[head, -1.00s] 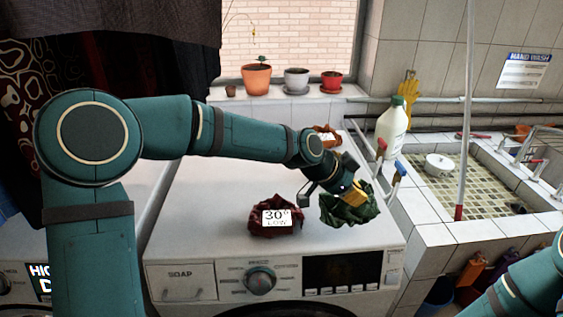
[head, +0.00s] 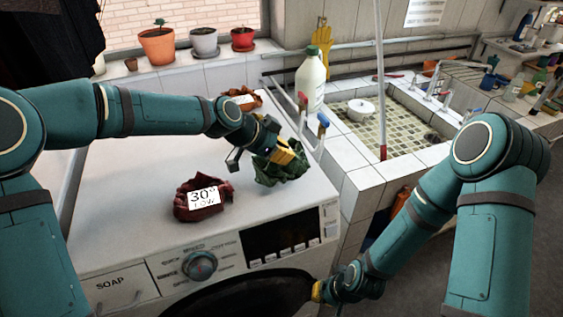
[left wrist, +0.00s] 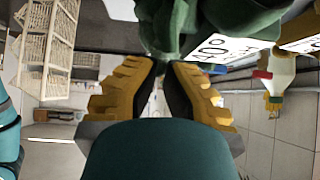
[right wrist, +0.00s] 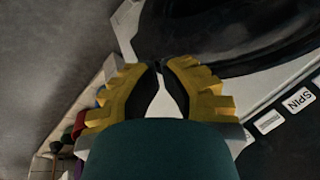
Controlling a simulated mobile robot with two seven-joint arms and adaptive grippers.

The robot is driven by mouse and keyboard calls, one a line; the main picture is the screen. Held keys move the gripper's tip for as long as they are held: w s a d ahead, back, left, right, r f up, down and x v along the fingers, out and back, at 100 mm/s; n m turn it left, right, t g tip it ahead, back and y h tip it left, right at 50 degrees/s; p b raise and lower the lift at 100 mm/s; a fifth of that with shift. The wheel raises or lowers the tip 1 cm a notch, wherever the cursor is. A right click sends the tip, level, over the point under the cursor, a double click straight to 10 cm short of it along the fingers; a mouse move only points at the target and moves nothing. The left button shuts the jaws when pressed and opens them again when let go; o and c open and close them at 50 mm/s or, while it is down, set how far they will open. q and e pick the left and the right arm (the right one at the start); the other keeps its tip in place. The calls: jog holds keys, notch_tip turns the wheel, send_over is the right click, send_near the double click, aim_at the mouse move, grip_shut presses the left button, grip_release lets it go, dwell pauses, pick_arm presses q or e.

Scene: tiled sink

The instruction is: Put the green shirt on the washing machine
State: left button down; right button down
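The green shirt (head: 282,163) is a crumpled bundle at the right side of the white washing machine's top (head: 130,185). My left gripper (head: 286,152) is shut on it from above; the left wrist view shows green cloth (left wrist: 215,17) at the fingertips (left wrist: 163,64). I cannot tell whether the shirt's full weight rests on the machine. My right gripper (head: 318,292) is low at the right edge of the dark round door (head: 245,297). In the right wrist view its fingertips (right wrist: 160,66) nearly meet beside the door rim, with no cloth between them.
A red cloth (head: 203,199) with a 30° label lies left of the shirt, and an orange cloth (head: 243,98) lies behind. A white bottle (head: 311,82) stands near the tiled sink (head: 385,125) at right. Plant pots (head: 159,45) line the sill. The machine top's left part is clear.

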pick_arm(q)
notch_tip(320, 180, down, 4)
jog(key=shift+w+r, duration=0.1)
jog(key=shift+r, duration=0.1)
jog(key=c, duration=1.1)
grip_release()
jog(key=shift+c, duration=0.2)
jog(key=shift+a+r, duration=0.1)
jog(key=shift+r, duration=0.05)
jog(key=v, duration=1.1)
jog(key=shift+s+a+r, duration=0.25)
